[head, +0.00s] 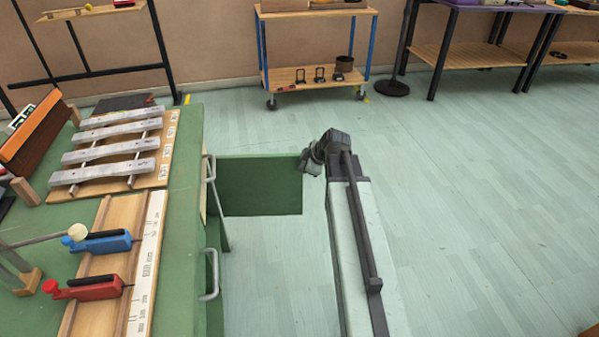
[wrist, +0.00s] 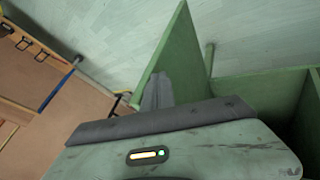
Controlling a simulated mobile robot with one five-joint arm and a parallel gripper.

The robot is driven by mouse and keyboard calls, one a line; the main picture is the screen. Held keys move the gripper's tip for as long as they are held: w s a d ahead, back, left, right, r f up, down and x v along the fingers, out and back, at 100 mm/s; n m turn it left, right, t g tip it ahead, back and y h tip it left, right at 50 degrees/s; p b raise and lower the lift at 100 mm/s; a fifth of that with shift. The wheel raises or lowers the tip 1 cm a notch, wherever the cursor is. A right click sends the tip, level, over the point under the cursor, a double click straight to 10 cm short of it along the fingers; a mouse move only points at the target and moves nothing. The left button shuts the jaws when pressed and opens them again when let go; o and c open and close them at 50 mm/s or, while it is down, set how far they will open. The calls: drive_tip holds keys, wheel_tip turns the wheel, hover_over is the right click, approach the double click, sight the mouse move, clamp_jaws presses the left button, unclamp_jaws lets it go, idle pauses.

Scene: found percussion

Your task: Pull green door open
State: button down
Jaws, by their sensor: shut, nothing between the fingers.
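The green door (head: 261,187) stands swung out from the front of the green cabinet (head: 190,210), roughly square to it in the head view. My gripper (head: 311,162) is at the door's outer free end, shut and empty. In the wrist view the door (wrist: 168,52) rises as a tall green panel, and my gripper's grey fingers (wrist: 157,92) lie close against its lower part. I cannot tell whether they touch it. Green cabinet panels (wrist: 262,98) and a dark inside show at right. The cabinet front has metal handles (head: 211,275).
On the cabinet top are a metal-bar xylophone (head: 115,145), a blue clamp-like tool (head: 103,242) and a red one (head: 88,287). A wooden trolley (head: 313,77) stands at the back. The pale floor (head: 470,180) to the right is clear.

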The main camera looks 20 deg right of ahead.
drive_tip(key=w+d, duration=0.4)
drive_tip(key=w, duration=0.7)
drive_tip(key=p+v, duration=0.6)
drive_tip(key=v, duration=0.2)
drive_tip(key=shift+f, duration=0.1)
